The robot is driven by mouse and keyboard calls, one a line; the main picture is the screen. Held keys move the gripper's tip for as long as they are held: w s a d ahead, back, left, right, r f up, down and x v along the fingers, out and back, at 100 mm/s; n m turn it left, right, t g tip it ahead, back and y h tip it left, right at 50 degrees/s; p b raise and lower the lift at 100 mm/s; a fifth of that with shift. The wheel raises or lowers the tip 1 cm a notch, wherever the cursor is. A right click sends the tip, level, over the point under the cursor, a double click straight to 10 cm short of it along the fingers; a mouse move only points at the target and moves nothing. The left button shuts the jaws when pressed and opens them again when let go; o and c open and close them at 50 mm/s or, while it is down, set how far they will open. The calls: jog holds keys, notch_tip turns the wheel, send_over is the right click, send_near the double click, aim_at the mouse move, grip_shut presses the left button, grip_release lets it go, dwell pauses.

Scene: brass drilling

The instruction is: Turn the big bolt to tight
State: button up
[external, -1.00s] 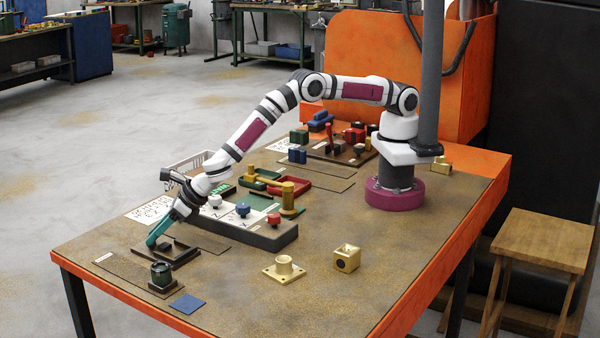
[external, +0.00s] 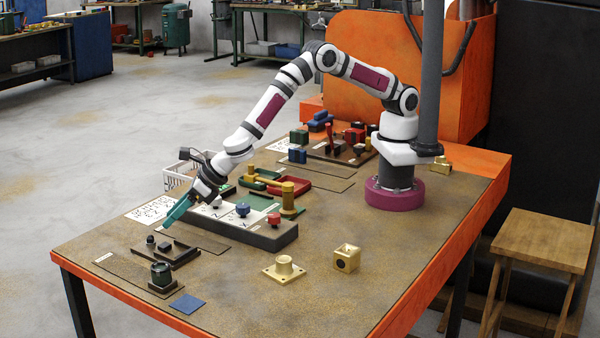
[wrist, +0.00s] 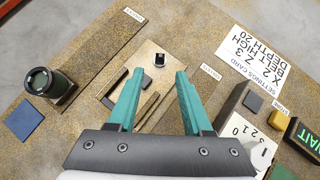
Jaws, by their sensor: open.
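My gripper (external: 168,222) is open and empty, with teal fingers. It hangs above and slightly behind a dark low fixture (external: 180,263) near the far left of the table. In the wrist view its fingertips (wrist: 160,72) point toward the fixture's board. A small dark upright piece (wrist: 159,60) stands on the board, beyond and between the fingertips, apart from them. The same piece seems to show in the external view (external: 150,240). I cannot tell for sure whether it is the big bolt, nor how tight it is.
A grey box with white, blue and red knobs (external: 243,210) stands right of my gripper. A dark green round part (external: 162,273) and a blue square (external: 187,304) lie in front. A brass flange (external: 284,268) and brass block (external: 346,258) stand right, with bare table around them.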

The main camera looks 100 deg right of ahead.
jog(key=v, duration=0.9)
